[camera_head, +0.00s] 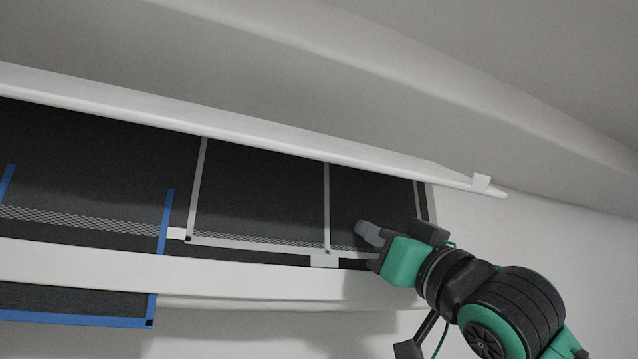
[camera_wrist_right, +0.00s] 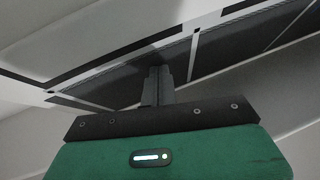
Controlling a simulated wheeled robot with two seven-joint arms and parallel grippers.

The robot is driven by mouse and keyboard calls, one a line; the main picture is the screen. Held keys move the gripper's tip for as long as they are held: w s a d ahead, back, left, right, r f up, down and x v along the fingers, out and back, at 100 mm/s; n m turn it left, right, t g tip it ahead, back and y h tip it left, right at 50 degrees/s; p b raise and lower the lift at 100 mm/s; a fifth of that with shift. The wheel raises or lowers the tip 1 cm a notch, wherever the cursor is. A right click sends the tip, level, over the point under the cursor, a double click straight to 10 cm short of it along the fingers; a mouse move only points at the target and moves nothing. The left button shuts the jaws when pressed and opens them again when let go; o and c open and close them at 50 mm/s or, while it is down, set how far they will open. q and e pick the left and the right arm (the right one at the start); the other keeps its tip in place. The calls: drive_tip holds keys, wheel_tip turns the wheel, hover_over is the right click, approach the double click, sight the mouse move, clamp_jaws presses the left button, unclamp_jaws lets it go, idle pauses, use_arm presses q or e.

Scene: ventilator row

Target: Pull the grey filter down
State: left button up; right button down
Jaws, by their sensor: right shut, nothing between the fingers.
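The grey filter (camera_head: 260,200) is a dark panel with thin light-grey edge strips and a mesh band along its bottom, set in the white unit. A grey divider strip (camera_head: 327,205) separates it from another dark grey-edged section (camera_head: 370,195) at right. The dark panels also show behind my fingers in the right wrist view (camera_wrist_right: 235,45). My right gripper (camera_head: 368,232) is shut and empty, its fingertips in front of the lower part of the right section. In the wrist view, the closed fingers (camera_wrist_right: 158,85) overlap the panel; whether they touch is unclear. My left gripper is not in view.
A white upper rail (camera_head: 250,130) and a white lower rail (camera_head: 200,275) bound the slot. Blue-edged filter parts (camera_head: 165,220) are at left, with one blue edge (camera_head: 80,319) below the lower rail. A white tab (camera_head: 324,260) sits under the divider. The wall at right is bare.

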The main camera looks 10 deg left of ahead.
sight(358, 259)
drive_tip(key=shift+w+f+b, duration=0.1)
drive_tip(key=shift+f+b, duration=1.7)
drive_tip(key=shift+f, duration=0.7)
drive_tip(key=shift+s+d+f+b, duration=0.1)
drive_tip(key=shift+s+b, duration=0.2)
drive_tip(key=shift+s+d, duration=0.2)
drive_tip(key=shift+r, duration=0.2)
drive_tip(key=shift+w+a+r+p, duration=0.1)
drive_tip(key=shift+r+p, duration=2.05)
drive_tip(key=shift+r, duration=0.8)
drive_tip(key=shift+w+a, duration=0.2)
drive_tip(key=shift+w, duration=0.15)
